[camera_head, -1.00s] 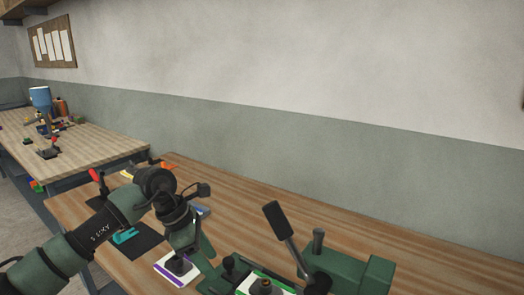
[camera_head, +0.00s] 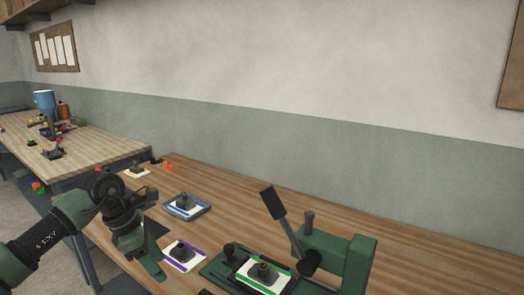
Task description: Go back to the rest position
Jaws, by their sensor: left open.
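My left gripper (camera_head: 152,270) hangs at the end of my left arm, over the left front part of the wooden table (camera_head: 420,270). It is open, and I see nothing between its fingers. Just right of it lies a white plate with a purple border (camera_head: 183,256) and a dark knob on it. The gripper is apart from the plate in the picture. My right gripper is not in view.
A green lever press (camera_head: 335,255) stands at the front, with a green-bordered plate (camera_head: 263,274) on its base. A blue-edged tray (camera_head: 186,207) and a yellow-bordered plate (camera_head: 136,171) sit farther back. The table's right part is clear. Another table (camera_head: 90,145) stands at left.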

